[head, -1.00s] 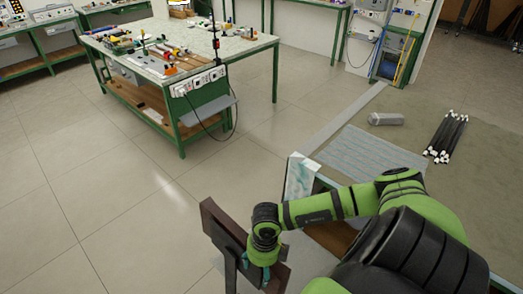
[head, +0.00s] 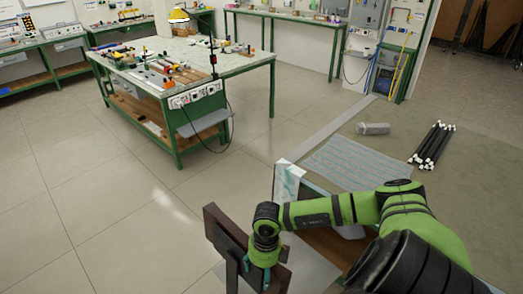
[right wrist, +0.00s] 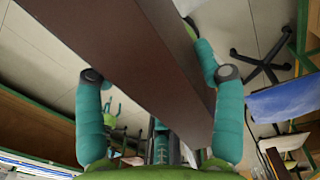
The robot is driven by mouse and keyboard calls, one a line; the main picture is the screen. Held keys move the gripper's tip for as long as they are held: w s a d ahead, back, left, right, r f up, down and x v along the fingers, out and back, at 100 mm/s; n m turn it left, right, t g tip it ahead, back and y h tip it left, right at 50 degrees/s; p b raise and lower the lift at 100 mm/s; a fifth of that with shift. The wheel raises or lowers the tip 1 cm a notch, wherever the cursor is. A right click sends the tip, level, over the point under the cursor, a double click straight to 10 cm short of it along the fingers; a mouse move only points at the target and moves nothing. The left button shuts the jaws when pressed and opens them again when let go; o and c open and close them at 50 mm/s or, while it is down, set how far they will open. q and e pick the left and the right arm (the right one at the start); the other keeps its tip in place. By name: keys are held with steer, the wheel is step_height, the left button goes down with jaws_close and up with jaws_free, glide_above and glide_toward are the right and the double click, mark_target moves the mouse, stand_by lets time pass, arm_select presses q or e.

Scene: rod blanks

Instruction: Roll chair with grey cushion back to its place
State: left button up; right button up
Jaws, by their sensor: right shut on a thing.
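A dark brown flat panel (head: 222,235) on dark uprights stands at the bottom of the head view; it looks like the chair's back. My right gripper (head: 257,276) is shut on the panel's upper edge. In the right wrist view the brown panel (right wrist: 130,60) runs between the two teal fingers of the gripper (right wrist: 158,85). My left gripper is not in view.
A green-framed workbench (head: 215,70) with tools stands ahead. A low table with a patterned cloth (head: 345,160), a grey block (head: 373,128) and black rods (head: 432,146) is at right. A black star-shaped chair base (right wrist: 262,68) shows in the wrist view. Tiled floor at left is clear.

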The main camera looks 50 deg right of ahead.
steer(key=shift+w, duration=0.15)
steer(key=s+d+p, duration=0.3)
steer(key=s+d, duration=0.1)
steer(key=s, duration=0.6)
steer(key=s+d+p, duration=0.4)
steer(key=s, duration=0.6)
steer(key=shift+s+d, duration=0.15)
steer(key=shift+s, duration=0.15)
steer(key=shift+w, duration=0.1)
